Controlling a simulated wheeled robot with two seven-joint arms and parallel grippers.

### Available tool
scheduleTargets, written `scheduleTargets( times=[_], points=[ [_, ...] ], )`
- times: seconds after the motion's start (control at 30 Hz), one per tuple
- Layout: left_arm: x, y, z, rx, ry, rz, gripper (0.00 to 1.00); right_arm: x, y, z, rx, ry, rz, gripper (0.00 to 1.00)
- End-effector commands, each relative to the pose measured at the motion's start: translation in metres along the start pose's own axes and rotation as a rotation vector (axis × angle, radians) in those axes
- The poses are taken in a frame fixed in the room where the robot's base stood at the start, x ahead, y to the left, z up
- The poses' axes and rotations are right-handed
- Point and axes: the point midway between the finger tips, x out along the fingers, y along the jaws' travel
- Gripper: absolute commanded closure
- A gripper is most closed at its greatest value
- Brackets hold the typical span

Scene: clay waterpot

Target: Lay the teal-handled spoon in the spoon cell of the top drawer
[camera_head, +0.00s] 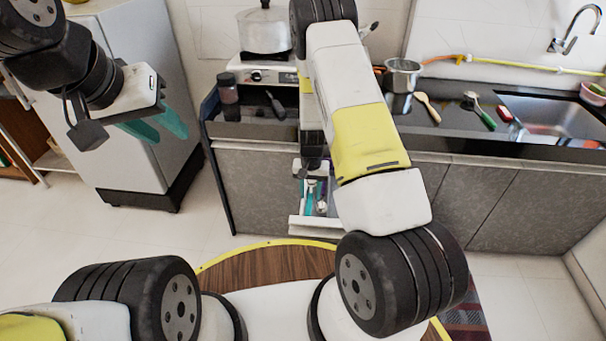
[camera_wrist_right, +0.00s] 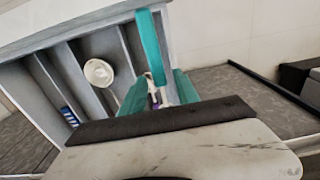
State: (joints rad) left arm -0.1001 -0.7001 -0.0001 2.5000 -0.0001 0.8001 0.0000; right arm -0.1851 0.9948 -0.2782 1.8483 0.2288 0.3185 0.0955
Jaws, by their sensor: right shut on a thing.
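The top drawer (camera_head: 312,226) stands pulled out under the counter. It also shows in the right wrist view (camera_wrist_right: 122,55), divided by thin walls into long cells. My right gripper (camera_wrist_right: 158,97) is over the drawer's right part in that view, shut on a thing. A long teal strip (camera_wrist_right: 151,45) reaches up from between its fingers and looks like the teal-handled spoon's handle. The spoon's bowl cannot be made out. In the head view my right gripper (camera_head: 315,188) is small and partly hidden by my arm. My left gripper (camera_head: 172,138) is open and empty, high at left.
A pale round-ended utensil (camera_wrist_right: 98,72) lies in a middle cell, and a blue-striped item (camera_wrist_right: 68,115) lies further left. The counter holds a wooden spoon (camera_head: 428,108), a green-handled utensil (camera_head: 484,115), a steel pot (camera_head: 402,75) and a stove (camera_head: 265,73).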

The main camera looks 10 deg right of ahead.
Motion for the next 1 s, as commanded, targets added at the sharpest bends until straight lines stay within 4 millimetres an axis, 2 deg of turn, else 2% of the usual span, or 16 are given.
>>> scheduleTargets(
  times=[0.03,0.13,0.87,0.9,1.0],
  points=[
    [0.000,0.000,0.000,0.000,0.000,0.000,0.64,0.009,0.001,0.001,0.001,-0.003,0.001,1.00],
    [0.000,0.000,0.000,0.000,0.000,0.000,0.64,0.020,0.000,0.001,-0.001,-0.001,0.000,1.00],
    [0.000,0.000,0.000,0.000,0.000,0.000,0.64,0.032,0.000,0.000,0.000,0.000,0.000,1.00],
    [0.000,0.000,0.000,0.000,0.000,0.000,0.64,0.032,0.000,0.000,0.000,0.000,0.000,0.59],
    [0.000,0.000,0.000,0.000,0.000,0.000,0.64,0.032,0.000,0.000,-0.001,0.000,0.000,0.41]
  ],
)
